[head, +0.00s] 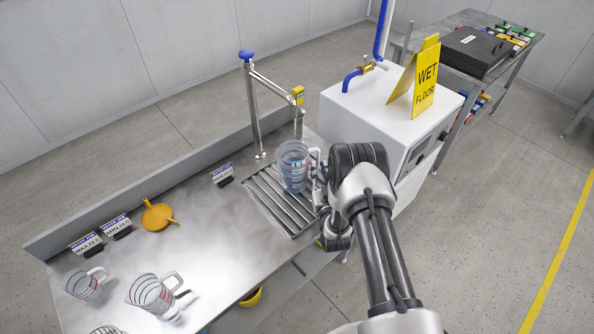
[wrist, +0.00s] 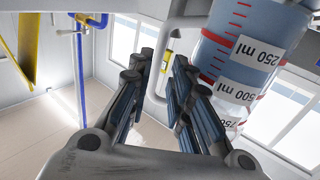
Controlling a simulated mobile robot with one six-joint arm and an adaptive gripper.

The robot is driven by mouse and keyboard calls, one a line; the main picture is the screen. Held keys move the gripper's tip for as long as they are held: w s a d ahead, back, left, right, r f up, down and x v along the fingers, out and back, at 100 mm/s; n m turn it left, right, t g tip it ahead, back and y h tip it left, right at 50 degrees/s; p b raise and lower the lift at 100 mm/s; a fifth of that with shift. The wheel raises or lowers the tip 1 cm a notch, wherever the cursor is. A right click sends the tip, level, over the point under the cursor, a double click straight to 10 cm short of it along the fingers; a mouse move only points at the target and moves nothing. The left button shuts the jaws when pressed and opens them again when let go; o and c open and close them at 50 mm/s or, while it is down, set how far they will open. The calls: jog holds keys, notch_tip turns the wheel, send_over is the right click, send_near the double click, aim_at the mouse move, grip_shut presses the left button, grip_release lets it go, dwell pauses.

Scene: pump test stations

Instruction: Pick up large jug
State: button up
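The large jug (head: 293,168) is clear with red and dark marks and looks bluish inside. It stands upright on the slatted drain grate (head: 263,199) below the tap. Its handle faces my gripper (head: 321,187), at the right side of the jug. In the wrist view the jug (wrist: 243,55) fills the upper right, with ml labels. My gripper (wrist: 157,75) is open there, and the pale jug handle (wrist: 162,78) shows in the gap between the fingers. Contact with the handle cannot be told. In the head view my wrist hides most of the fingers.
A metal tap (head: 254,110) rises behind the jug. A white machine (head: 385,115) with a wet-floor sign (head: 426,78) stands close on the right. Smaller jugs (head: 152,293) and an orange funnel (head: 157,215) are on the left counter. The counter's middle is clear.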

aim_at(318, 160)
jog(key=shift+w+d+r+b, duration=0.1)
jog(key=shift+w+b, duration=0.15)
jog(key=shift+w, duration=0.65)
jog(key=shift+w+a+r+b, duration=0.15)
jog(key=shift+w+b, duration=0.15)
jog(key=shift+w, duration=0.65)
jog(key=shift+w+d+r+b, duration=0.15)
jog(key=shift+w+b, duration=0.1)
jog(key=shift+w, duration=0.65)
grip_shut()
